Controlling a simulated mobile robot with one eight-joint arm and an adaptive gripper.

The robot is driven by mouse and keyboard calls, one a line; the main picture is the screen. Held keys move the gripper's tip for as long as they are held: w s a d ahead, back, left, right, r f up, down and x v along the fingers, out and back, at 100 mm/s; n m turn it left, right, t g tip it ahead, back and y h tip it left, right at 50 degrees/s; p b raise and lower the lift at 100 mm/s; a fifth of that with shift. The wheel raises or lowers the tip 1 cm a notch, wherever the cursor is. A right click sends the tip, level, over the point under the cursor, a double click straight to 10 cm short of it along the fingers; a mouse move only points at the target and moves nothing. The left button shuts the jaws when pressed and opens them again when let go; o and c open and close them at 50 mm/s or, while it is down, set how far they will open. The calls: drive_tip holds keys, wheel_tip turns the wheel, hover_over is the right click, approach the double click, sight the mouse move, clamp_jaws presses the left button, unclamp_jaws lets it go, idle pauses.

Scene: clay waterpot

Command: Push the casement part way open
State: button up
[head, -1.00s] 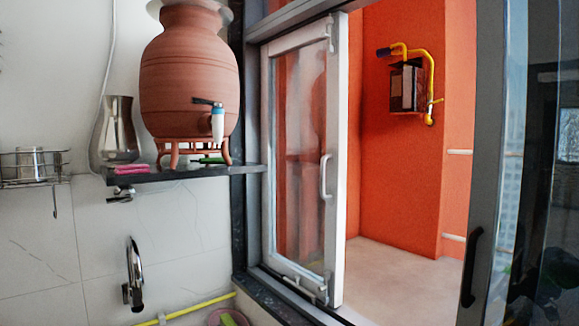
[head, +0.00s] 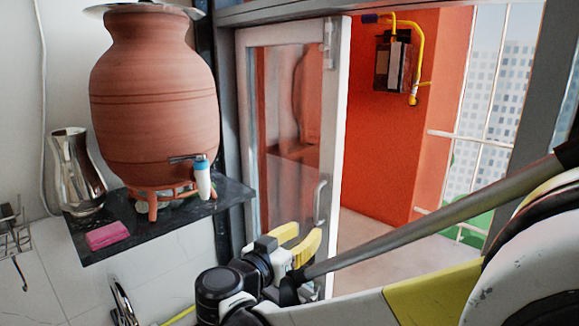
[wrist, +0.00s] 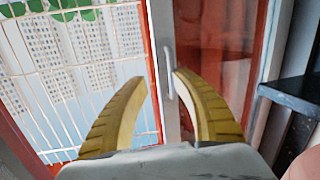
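The casement (head: 333,135) is a white-framed glass sash at the middle of the head view, standing ajar with open space to its right. Its pale handle (head: 319,203) is on the right upright of the frame. My gripper (head: 298,238) has yellow fingers and is in front of the casement's lower part, just below the handle. In the wrist view my gripper (wrist: 161,82) is open and empty. The handle (wrist: 168,70) shows beyond the gap, close to the right fingertip. Whether that finger touches the handle or frame I cannot tell. My gripper hides the casement's lower corner in the head view.
A clay pot (head: 155,95) with a tap stands on a dark shelf (head: 232,192) left of the casement. A wall box (head: 391,62) with yellow pipe hangs outside. A white grille (head: 470,140) stands beyond the opening.

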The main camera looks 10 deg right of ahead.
sight(315, 204)
drive_tip(key=shift+m+t+h, duration=0.4)
drive_tip(key=shift+t, duration=0.1)
drive_tip(key=w+d+r, duration=0.1)
drive_tip(key=w, duration=0.2)
drive_tip(key=w+d, duration=0.2)
drive_tip(key=w, duration=0.1)
drive_tip(key=w+d+r, duration=0.1)
drive_tip(key=w+d, duration=0.1)
drive_tip(key=shift+w+d+r+p, duration=0.2)
drive_tip(key=shift+w+r+p, duration=0.1)
drive_tip(key=shift+w+p, duration=0.1)
clamp_jaws()
